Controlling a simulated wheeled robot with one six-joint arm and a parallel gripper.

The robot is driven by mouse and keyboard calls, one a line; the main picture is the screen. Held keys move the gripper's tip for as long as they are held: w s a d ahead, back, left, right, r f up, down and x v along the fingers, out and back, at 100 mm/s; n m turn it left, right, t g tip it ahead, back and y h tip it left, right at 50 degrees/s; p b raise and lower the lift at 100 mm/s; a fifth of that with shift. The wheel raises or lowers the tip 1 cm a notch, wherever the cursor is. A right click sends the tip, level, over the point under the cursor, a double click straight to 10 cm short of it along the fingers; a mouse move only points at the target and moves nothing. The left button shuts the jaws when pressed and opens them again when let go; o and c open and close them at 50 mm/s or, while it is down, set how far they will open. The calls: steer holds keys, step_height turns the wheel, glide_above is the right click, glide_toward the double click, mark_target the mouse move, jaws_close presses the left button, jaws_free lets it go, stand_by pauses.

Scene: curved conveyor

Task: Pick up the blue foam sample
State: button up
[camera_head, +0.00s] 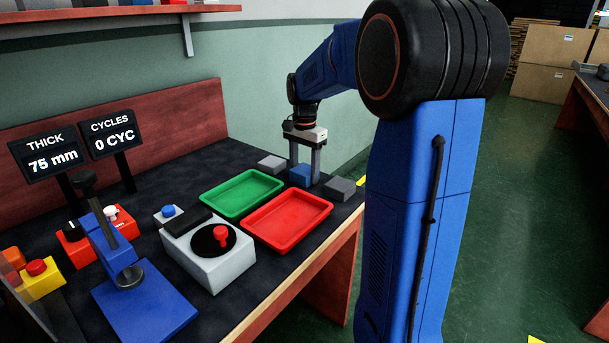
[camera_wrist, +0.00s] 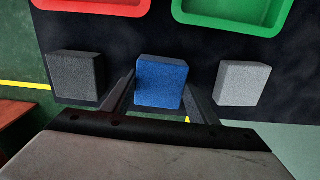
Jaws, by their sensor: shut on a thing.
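The blue foam sample (camera_head: 300,174) is a small blue block at the far right end of the dark bench. My gripper (camera_head: 304,172) reaches down from above and is shut on it, one finger on each side. In the wrist view the blue foam sample (camera_wrist: 161,83) sits between the two fingers of my gripper (camera_wrist: 159,92). It looks to be at bench level; I cannot tell whether it is lifted.
A light grey block (camera_head: 271,163) and a dark grey block (camera_head: 340,188) lie on either side. A green tray (camera_head: 241,215) and a red tray (camera_head: 322,208) stand close by. A blue press (camera_head: 145,302), a grey box with a red knob (camera_head: 188,258) and display signs stand further left.

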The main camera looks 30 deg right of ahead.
mark_target(304, 169)
step_height(304, 169, up, 10)
steer(key=shift+r, duration=0.1)
stand_by(0.4)
steer(key=shift+a, duration=0.1)
stand_by(0.4)
